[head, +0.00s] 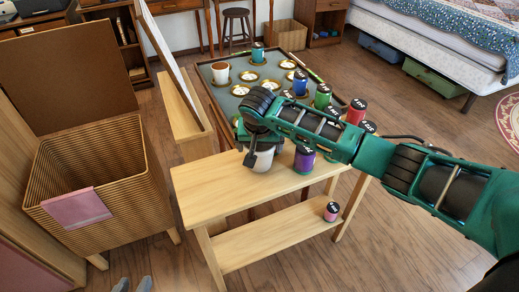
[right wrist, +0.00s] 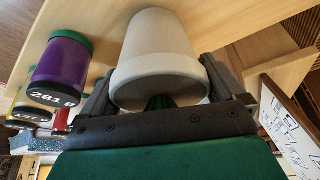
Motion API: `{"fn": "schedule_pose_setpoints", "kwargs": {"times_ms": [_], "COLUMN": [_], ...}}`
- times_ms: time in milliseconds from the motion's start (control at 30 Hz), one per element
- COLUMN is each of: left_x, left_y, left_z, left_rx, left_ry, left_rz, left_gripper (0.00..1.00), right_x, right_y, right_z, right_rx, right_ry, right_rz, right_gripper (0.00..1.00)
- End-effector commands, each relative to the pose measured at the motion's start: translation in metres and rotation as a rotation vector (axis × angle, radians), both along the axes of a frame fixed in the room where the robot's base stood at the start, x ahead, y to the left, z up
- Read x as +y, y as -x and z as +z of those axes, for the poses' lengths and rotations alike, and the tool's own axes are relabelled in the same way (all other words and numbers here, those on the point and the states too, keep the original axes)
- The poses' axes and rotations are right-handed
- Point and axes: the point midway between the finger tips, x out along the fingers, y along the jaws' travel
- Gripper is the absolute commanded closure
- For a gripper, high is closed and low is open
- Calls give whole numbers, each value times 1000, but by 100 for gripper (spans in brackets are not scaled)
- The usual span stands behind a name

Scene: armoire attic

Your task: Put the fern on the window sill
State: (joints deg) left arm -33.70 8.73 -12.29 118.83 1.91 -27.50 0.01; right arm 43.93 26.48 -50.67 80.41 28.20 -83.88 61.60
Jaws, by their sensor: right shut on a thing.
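My right gripper (head: 258,145) is shut on a whitish tapered pot (head: 263,160) at the back edge of the light wooden bench. The pot also fills the middle of the right wrist view (right wrist: 160,50), between the two dark fingers (right wrist: 165,95). A small bit of dark green shows at its rim; the gripper hides most of what grows there, so I cannot make out fern leaves. Whether the pot touches the bench is unclear. Two grey fingertips of my left gripper (head: 133,284) show at the bottom edge of the head view, apart and empty. I see no window sill.
A purple can (head: 304,159) stands close right of the pot, with several other cans behind it. A dark-topped table (head: 235,85) with round coasters lies beyond. The bench (head: 215,185) is clear at front left. An open wicker hamper (head: 110,150) stands left.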

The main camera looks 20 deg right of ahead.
Motion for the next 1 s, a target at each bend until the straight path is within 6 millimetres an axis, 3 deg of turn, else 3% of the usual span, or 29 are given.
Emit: {"fn": "schedule_pose_setpoints", "kwargs": {"times_ms": [467,500,800,1000], "left_x": [0,0,0,0], "left_y": [2,2,3,4], "left_z": [-4,-4,-7,4], "left_rx": [4,5,9,11], "left_ry": [0,0,0,-1], "left_rz": [0,0,0,0], "left_gripper": [62,62,62,62], "right_x": [1,1,0,5], "right_y": [-1,0,-1,8], "right_z": [-9,-11,-9,19], "right_rx": [-5,-2,-2,-4], "right_ry": [-2,-1,0,-1], "right_rz": [1,1,1,3], "right_gripper": [59,2,0,0]}}
